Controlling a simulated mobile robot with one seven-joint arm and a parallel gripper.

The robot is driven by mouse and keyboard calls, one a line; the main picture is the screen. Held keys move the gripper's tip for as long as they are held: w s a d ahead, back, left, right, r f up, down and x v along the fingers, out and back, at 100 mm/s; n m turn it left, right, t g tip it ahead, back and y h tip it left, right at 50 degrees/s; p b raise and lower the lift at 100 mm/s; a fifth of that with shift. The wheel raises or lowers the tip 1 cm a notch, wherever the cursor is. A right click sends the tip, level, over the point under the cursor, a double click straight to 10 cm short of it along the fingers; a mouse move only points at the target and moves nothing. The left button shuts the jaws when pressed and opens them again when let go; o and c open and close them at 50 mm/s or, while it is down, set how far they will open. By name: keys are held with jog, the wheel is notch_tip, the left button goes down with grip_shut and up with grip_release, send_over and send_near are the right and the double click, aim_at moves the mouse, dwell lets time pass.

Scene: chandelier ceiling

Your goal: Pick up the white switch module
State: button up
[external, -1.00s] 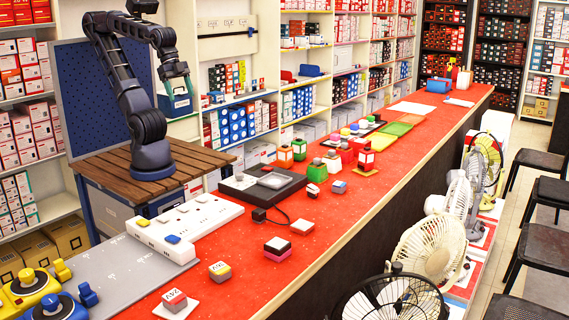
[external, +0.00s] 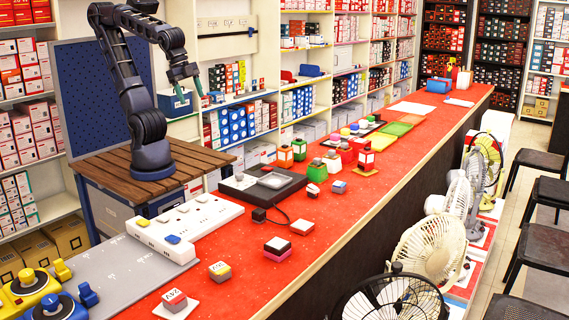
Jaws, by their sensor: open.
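Several small modules with white parts lie on the red counter, and I cannot tell for certain which is the white switch module. One is a white-topped block with a dark and pink base (external: 277,247); another is a flat white-topped block with a red base (external: 302,226). A pale flat piece (external: 272,181) lies on a black tray (external: 236,189). My gripper (external: 186,93) is open and empty, pointing down, high above the counter's left side and well apart from all these modules.
A white power strip (external: 200,216) lies at the counter's left edge. Red, green and orange blocks (external: 317,171) stand further back. Yellow and blue devices (external: 32,287) sit front left. The front right of the red counter (external: 240,300) is clear.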

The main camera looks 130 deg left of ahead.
jog(key=w+a+f+m+g+y, duration=0.4)
jog(key=w+a, duration=0.3)
jog(key=w, duration=0.4)
jog(key=m+t+y, duration=0.1)
jog(key=m+y, duration=0.5)
jog(key=m, duration=0.3)
send_near(312, 188)
jog(key=s+r, duration=0.9)
jog(key=w+f+m, duration=0.2)
jog(key=f, duration=0.2)
jog(key=w+a+f+m+t+y, duration=0.1)
jog(key=w+f+m, duration=0.1)
jog(key=w+f, duration=0.1)
jog(key=w+f+m+t+y, duration=0.1)
jog(key=w+f+m, duration=0.1)
jog(key=f, duration=0.3)
jog(key=shift+w+a+f, duration=0.25)
jog(key=shift+a, duration=0.15)
jog(key=shift+x, duration=5.35)
jog(key=shift+r, duration=0.15)
jog(key=c, duration=1.1)
jog(key=shift+o, duration=0.2)
jog(key=shift+r, duration=0.1)
